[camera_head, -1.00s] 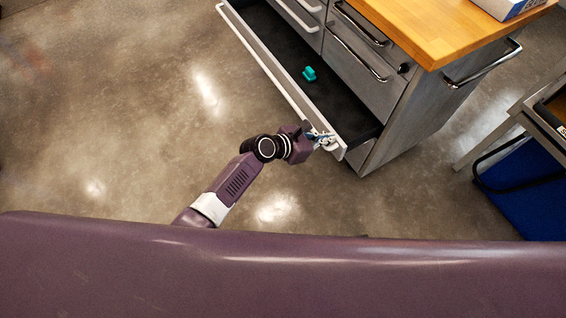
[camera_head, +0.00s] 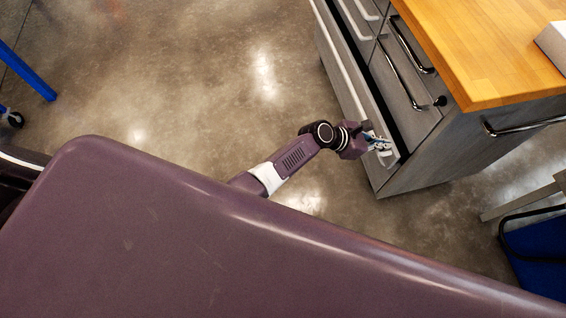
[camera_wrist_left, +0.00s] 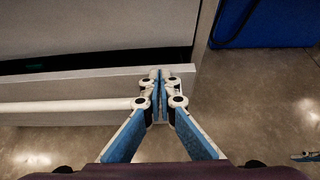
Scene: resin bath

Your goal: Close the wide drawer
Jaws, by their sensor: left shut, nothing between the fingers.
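The wide drawer (camera_head: 341,62) is the bottom one of the grey cabinet, and it stands open by a narrow dark gap. Its front panel with a long pale handle bar also shows in the left wrist view (camera_wrist_left: 70,89). My left gripper (camera_head: 384,146) is shut and empty at the near right end of the drawer front. In the left wrist view its fingertips (camera_wrist_left: 159,75) meet at the top edge of the front, beside the end of the handle; they seem to touch the panel. Most of the drawer's inside is hidden. My right gripper is not in view.
The grey cabinet (camera_head: 440,158) has a wooden top (camera_head: 490,60) and several other drawers with bar handles, which look shut. A blue bin (camera_head: 540,250) stands at the right. A blue post (camera_head: 28,70) is at the upper left. The concrete floor left of the cabinet is clear.

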